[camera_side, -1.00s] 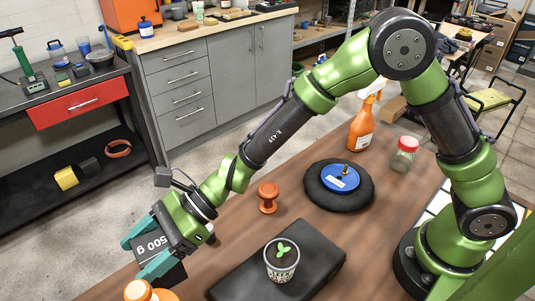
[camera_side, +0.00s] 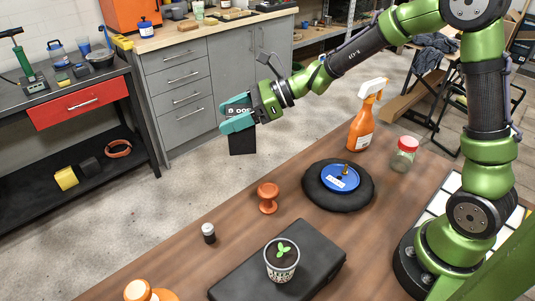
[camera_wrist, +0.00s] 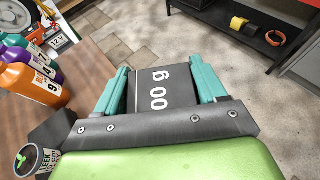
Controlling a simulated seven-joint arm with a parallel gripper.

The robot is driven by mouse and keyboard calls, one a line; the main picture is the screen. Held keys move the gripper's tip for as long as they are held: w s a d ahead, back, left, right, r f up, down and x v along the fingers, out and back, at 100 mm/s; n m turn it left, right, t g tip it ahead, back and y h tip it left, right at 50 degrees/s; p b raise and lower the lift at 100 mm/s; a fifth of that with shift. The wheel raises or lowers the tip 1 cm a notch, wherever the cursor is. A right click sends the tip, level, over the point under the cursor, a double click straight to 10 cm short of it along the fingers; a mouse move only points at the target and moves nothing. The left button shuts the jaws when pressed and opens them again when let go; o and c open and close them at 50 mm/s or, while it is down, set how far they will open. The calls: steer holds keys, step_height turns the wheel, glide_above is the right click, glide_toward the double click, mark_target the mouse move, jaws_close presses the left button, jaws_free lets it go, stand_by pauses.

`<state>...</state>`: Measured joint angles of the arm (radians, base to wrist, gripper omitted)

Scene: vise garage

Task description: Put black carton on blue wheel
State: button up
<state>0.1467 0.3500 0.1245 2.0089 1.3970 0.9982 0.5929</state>
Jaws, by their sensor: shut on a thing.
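My gripper (camera_side: 238,122) has its teal fingers shut on the black carton (camera_side: 242,143), which has white "500 g" lettering, partly covered by the fingers. The carton is held in the air, at the far side of the table in the side view. In the wrist view the carton (camera_wrist: 166,88) sits between the two teal fingers (camera_wrist: 165,92). The blue wheel (camera_side: 340,178) lies flat on a round black cushion-like pad (camera_side: 325,203) on the table, with a small brass piece standing up at its middle. The wheel is to the right of and below my gripper in the side view.
An orange spool-like knob (camera_side: 268,197) stands left of the pad. An orange spray bottle (camera_side: 362,122) and a red-lidded jar (camera_side: 404,154) stand behind and right. A potted sprout (camera_side: 282,262) stands on a black case (camera_side: 318,254).

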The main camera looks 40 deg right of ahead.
steer(key=s+d+m+t+h, duration=0.1)
steer(key=s+d, duration=0.4)
steer(key=d, duration=0.4)
steer(key=s+d+m+t+h, duration=0.15)
steer(key=s+d, duration=0.35)
steer(key=d, duration=0.5)
steer(key=shift+n+g+y, duration=0.25)
steer(key=shift+n+y, duration=0.1)
steer(key=shift+y, duration=0.2)
steer(key=shift+s+a+f, duration=0.25)
steer(key=shift+f, duration=1.1)
steer(key=shift+s+a+f, duration=0.25)
steer(key=shift+f, duration=1.1)
steer(key=shift+s+a+f, duration=0.25)
steer(key=shift+f, duration=1.1)
steer(key=o, duration=1.5)
steer(key=shift+f, duration=0.1)
steer(key=shift+c, duration=0.2)
